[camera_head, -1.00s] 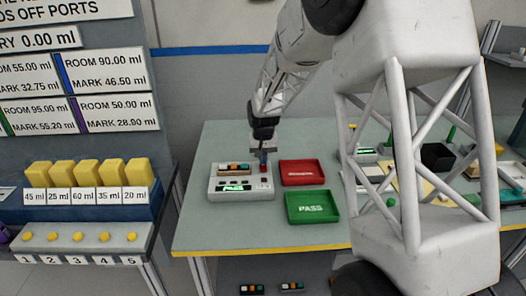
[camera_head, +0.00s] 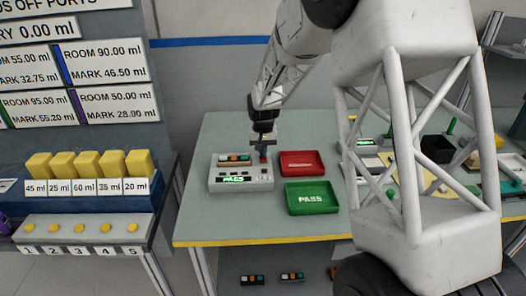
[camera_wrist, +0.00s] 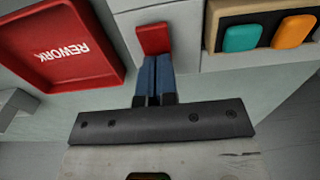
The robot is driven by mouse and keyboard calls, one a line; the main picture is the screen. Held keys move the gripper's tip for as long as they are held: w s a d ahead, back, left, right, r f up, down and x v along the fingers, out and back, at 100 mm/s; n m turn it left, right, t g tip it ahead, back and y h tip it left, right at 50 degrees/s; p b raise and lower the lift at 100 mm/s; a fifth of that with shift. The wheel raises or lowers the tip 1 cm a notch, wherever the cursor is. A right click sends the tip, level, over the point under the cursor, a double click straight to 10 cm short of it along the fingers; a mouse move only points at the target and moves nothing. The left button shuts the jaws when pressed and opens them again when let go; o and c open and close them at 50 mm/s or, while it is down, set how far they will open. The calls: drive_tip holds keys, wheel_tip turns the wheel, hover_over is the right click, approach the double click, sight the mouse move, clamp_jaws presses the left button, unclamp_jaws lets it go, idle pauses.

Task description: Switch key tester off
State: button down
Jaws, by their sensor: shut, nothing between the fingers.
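The key tester (camera_head: 240,184) is a light grey box on the table, with a green lit display (camera_head: 236,179) that reads PASS. A module (camera_head: 233,158) with coloured keys sits in its wooden-edged slot; its teal and orange keys show in the wrist view (camera_wrist: 242,37). A red switch (camera_wrist: 153,38) stands on the tester beside that slot. My gripper (camera_head: 263,157) is over the tester's far right part. Its blue fingers (camera_wrist: 154,62) are shut and empty, with their tips right at the red switch; I cannot tell whether they touch it.
A red REWORK tray (camera_head: 302,163) and a green PASS tray (camera_head: 311,198) lie right of the tester. The red tray is close to my gripper in the wrist view (camera_wrist: 65,45). More items stand farther right behind my arm. The table's front left is clear.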

drive_tip(key=shift+s+f, duration=0.4)
drive_tip(key=shift+f, duration=0.45)
drive_tip(key=shift+s, duration=0.25)
drive_tip(key=shift+s+r, duration=0.2)
drive_tip(key=shift+s, duration=0.25)
drive_tip(key=shift+r, duration=0.2)
wheel_tip(320, 180, up, 15)
drive_tip(key=shift+w, duration=0.3)
